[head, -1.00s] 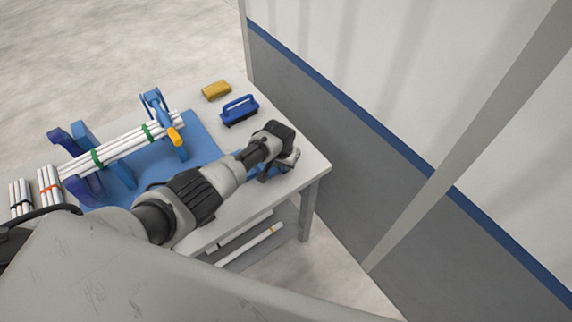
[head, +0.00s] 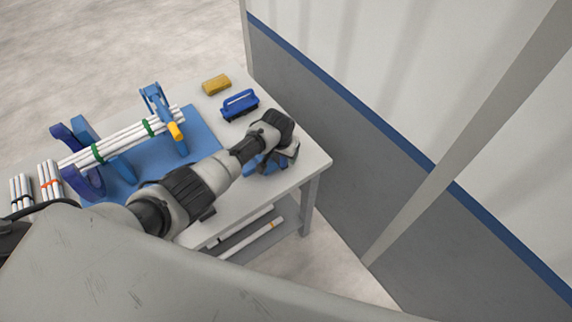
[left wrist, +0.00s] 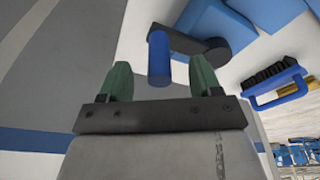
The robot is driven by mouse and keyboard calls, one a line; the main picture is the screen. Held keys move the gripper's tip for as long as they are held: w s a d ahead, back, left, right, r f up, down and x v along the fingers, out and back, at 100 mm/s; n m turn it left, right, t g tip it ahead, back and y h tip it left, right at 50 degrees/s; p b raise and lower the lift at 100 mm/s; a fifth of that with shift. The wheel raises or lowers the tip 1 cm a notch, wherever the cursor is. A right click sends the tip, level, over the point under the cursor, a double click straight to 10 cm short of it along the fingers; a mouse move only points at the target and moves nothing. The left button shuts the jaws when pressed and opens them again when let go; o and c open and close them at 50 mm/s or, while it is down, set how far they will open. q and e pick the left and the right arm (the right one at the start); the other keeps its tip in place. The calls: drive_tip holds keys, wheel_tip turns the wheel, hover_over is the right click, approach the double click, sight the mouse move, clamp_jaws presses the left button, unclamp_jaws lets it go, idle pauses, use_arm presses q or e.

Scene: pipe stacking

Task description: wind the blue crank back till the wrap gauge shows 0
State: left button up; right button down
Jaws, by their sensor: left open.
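The blue crank grip (left wrist: 158,58) is an upright cylinder on a dark crank arm (left wrist: 205,43) in the left wrist view. My left gripper (left wrist: 160,72) is open, with one green finger to each side of the grip; I cannot tell whether either finger touches it. In the head view my left arm reaches over the table's near right part, and its wrist mostly hides a blue part (head: 257,164) below. I cannot make out the wrap gauge in either view. My right gripper is not in view.
White pipes (head: 125,140) with green bands lie across blue stands on a blue base (head: 204,140). A yellow-gripped lever (head: 176,131) stands at their right end. A wall is at right.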

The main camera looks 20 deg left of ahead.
use_arm(q)
wheel_tip(320, 180, up, 7)
drive_tip(key=shift+s+f, duration=0.1)
idle(0.6)
